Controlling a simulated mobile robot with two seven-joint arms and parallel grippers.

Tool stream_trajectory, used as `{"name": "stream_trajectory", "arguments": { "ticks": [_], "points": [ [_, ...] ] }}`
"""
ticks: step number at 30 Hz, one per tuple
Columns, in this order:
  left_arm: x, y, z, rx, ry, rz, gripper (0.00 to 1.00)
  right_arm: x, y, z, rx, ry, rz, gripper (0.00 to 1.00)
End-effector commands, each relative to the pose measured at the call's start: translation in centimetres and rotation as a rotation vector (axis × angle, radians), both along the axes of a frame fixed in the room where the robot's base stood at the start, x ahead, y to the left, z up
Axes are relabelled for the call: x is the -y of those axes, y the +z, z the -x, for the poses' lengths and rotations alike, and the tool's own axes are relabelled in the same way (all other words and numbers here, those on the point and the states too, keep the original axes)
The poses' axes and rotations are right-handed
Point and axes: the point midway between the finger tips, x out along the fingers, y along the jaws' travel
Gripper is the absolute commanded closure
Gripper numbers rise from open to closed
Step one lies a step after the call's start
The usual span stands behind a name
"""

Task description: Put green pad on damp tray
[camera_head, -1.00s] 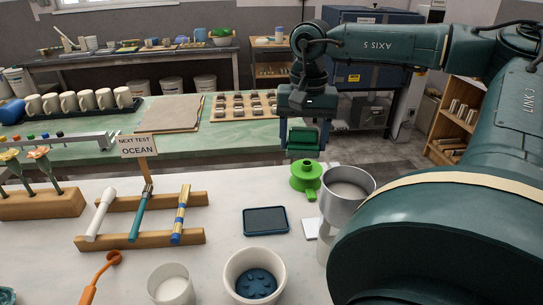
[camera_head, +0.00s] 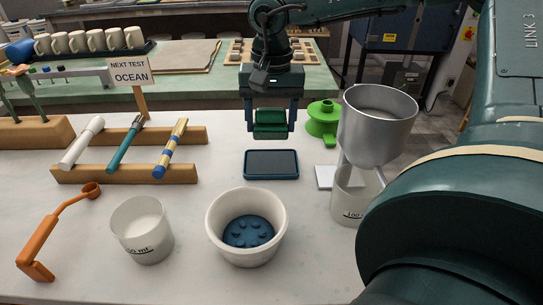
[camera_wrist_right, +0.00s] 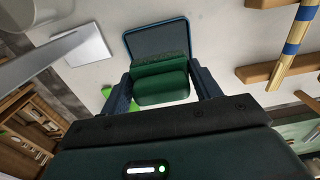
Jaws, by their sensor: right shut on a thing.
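The green pad (camera_head: 270,125) is held between the fingers of my right gripper (camera_head: 270,124), which hangs above the white table. It also shows in the right wrist view (camera_wrist_right: 160,80), clamped between the two fingers. The damp tray (camera_head: 271,165), a dark flat rectangle with a blue rim, lies on the table just below and nearer than the pad in the head view. In the right wrist view the tray (camera_wrist_right: 156,37) lies beyond the pad, which overlaps part of it in the picture. The pad is apart from the tray in the head view. My left gripper is not in view.
A white bowl with a blue disc (camera_head: 271,196) and a beaker (camera_head: 142,232) stand in front of the tray. A metal funnel cup (camera_head: 377,128) over a beaker and a green stand (camera_head: 322,122) are at right. Brushes on a wooden rack (camera_head: 120,174) lie left.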

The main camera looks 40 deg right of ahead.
Motion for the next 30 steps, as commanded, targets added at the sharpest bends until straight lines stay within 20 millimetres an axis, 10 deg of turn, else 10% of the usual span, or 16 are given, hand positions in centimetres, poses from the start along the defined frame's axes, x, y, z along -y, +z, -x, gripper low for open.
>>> {"name": "stream_trajectory", "arguments": {
  "ticks": [16, 28, 29, 30],
  "points": [
    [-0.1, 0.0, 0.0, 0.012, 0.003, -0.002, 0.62, 0.0, -6.9, 0.1, -0.002, -0.001, 0.001, 0.74],
    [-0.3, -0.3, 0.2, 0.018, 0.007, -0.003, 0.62, 0.0, -7.7, 0.0, 0.001, -0.001, 0.001, 0.74],
    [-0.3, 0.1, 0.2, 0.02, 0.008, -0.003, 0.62, 0.0, -7.5, 0.0, 0.001, -0.001, 0.001, 0.35],
    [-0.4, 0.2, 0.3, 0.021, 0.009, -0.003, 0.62, 0.0, -7.5, 0.0, 0.001, -0.001, 0.001, 0.32]
  ]
}}
